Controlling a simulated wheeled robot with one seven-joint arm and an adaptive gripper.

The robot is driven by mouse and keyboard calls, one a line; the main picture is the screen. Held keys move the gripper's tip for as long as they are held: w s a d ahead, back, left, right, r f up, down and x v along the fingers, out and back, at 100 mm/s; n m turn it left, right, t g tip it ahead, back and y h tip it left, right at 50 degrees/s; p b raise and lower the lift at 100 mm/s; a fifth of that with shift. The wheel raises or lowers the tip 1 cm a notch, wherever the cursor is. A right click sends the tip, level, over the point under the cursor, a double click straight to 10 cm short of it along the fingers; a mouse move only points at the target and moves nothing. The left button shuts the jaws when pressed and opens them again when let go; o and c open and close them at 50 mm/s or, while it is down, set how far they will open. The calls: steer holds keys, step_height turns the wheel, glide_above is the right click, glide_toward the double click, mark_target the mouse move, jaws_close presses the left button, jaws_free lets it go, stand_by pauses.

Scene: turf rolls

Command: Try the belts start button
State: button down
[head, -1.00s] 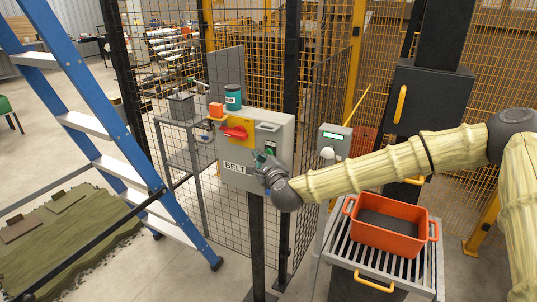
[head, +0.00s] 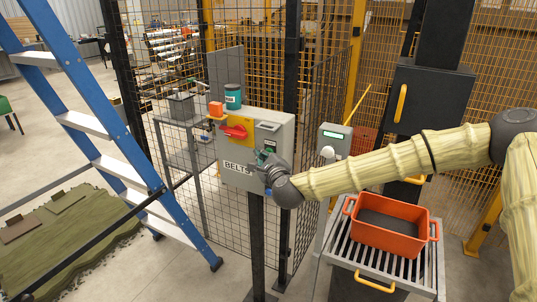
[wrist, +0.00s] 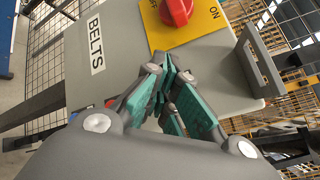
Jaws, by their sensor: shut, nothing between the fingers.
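A grey control box (head: 235,178) labelled BELTS stands on a dark post. It also shows in the wrist view (wrist: 120,45). A red rotary switch (head: 234,131) sits on its yellow plate, marked ON in the wrist view. The fingers hide part of the face, and contact with a button cannot be told.
An orange crate (head: 388,228) sits on a roller stand at right. A blue ladder (head: 100,130) stands at left. Mesh fencing is behind.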

steer(key=shift+w+d, duration=0.2)
steer(key=shift+w, duration=0.2)
stand_by(1.0)
steer(key=shift+s+b, duration=0.1)
steer(key=shift+b, duration=0.2)
steer(key=shift+s+a, duration=0.4)
steer(key=shift+s, duration=0.25)
steer(key=s, duration=0.1)
steer(key=s+a+b, duration=0.1)
steer(key=s, duration=0.1)
steer(key=s+a, duration=0.1)
steer(key=shift+s+a, duration=0.15)
steer(key=shift+a, duration=0.1)
stand_by(0.7)
